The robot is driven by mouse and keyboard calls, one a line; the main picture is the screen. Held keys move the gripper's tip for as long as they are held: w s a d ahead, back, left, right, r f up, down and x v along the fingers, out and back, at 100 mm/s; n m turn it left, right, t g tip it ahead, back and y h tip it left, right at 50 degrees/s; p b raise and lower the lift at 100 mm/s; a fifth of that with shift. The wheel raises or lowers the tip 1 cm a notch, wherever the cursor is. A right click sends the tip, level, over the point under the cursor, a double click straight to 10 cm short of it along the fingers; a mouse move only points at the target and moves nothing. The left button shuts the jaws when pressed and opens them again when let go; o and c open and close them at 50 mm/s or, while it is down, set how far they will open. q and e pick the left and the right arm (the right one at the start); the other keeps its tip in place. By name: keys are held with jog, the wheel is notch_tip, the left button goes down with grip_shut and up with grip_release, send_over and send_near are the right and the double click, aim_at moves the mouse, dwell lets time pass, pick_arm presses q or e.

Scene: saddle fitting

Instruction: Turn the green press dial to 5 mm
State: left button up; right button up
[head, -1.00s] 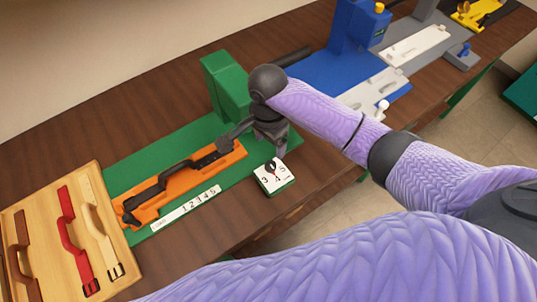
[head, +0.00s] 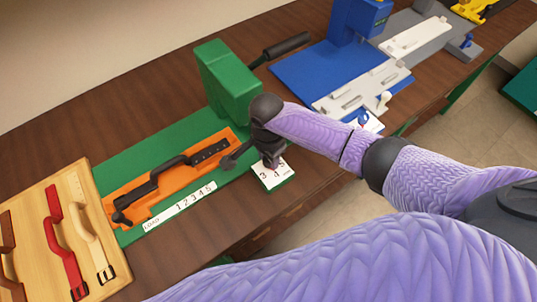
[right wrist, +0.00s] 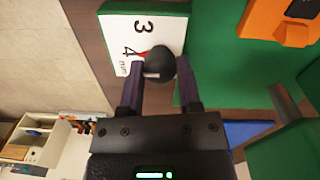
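The green press (head: 228,85) stands on a green base with an orange tray (head: 165,180) and a white strip numbered 1 to 5. Its dial plate (head: 268,178) is a white square on a green block at the base's near right corner. My right gripper (head: 272,162) is over the dial. In the right wrist view the round black dial knob (right wrist: 160,63) sits between the two fingertips, which appear to touch its sides. Its red pointer (right wrist: 144,54) shows beside the 4. The 5 is hidden there. My left gripper is not in view.
A wooden board (head: 25,225) with brown, red and cream straps lies at the left. A blue press (head: 355,25) with white plates stands at the back right. A dark lever (head: 287,46) sticks out from the green press. Bare wood lies in front of the dial.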

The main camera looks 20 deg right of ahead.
grip_shut()
jog(key=n+p, duration=0.1)
jog(key=p, duration=0.1)
jog(key=n+p, duration=0.1)
jog(key=p, duration=0.1)
jog(key=shift+s+r+n+p, duration=0.1)
jog(key=shift+r+n+p, duration=0.15)
jog(key=shift+n+p, duration=0.1)
jog(key=shift+f+n+p, duration=0.15)
jog(key=shift+n+p, duration=0.3)
jog(key=shift+n, duration=0.4)
jog(key=n, duration=0.2)
jog(key=shift+n+p, duration=0.3)
jog(key=shift+p, duration=0.1)
jog(key=n, duration=0.3)
jog(key=shift+f+p, duration=0.1)
jog(key=shift+p, duration=0.25)
jog(key=shift+n, duration=0.9)
